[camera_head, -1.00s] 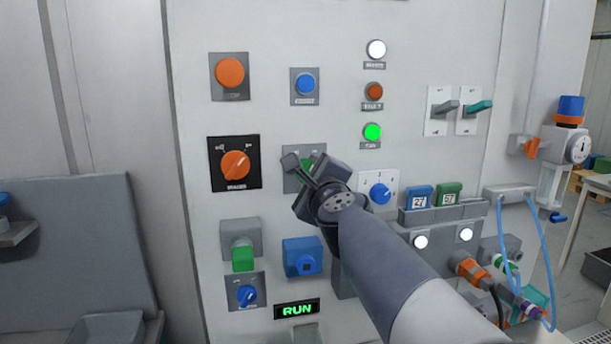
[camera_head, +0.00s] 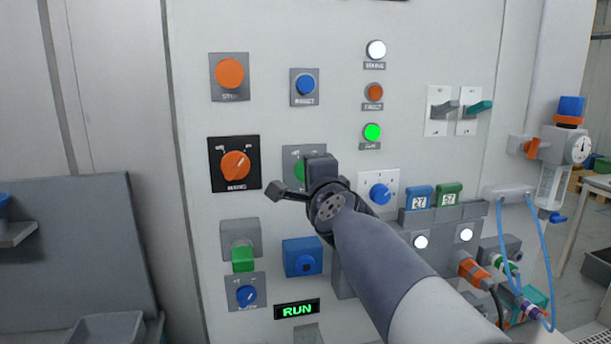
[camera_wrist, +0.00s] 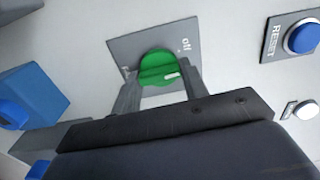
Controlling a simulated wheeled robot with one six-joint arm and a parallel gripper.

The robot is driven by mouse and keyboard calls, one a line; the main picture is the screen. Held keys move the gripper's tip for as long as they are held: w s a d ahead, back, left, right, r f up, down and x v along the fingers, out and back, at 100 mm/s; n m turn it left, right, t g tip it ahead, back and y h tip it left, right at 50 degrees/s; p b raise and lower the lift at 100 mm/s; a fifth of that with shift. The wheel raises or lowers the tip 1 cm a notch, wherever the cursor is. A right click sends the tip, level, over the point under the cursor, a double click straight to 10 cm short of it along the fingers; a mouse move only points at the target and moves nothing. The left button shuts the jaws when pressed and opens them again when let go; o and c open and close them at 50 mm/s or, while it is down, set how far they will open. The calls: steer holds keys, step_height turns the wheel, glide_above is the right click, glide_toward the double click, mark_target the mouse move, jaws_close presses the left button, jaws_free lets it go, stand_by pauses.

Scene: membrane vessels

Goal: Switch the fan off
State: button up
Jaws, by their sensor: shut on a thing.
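A round green knob (camera_wrist: 157,66) sits on a grey plate (camera_wrist: 118,46) marked "off" at one side in the wrist view. A short white mark shows on the knob, pointing to the right, somewhat below the "off" print. My gripper (camera_wrist: 160,84) is shut on the knob, one finger on each side. In the head view the green knob (camera_head: 299,171) is mostly hidden behind my gripper (camera_head: 300,182). The rest of the plate's print is too small to read.
An orange knob (camera_head: 235,165) is close on the left and a blue selector (camera_head: 380,194) on the right. A blue button (camera_head: 305,85) is above; a blue block (camera_head: 302,257) is below. A green lamp (camera_head: 372,132) and a RUN sign (camera_head: 297,310) are lit.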

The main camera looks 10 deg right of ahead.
steer(key=n, duration=0.5)
steer(key=shift+n, duration=0.3)
stand_by(0.4)
steer(key=o, duration=1)
steer(key=s+p, duration=0.3)
steer(key=s, duration=0.7)
steer(key=shift+s, duration=0.4)
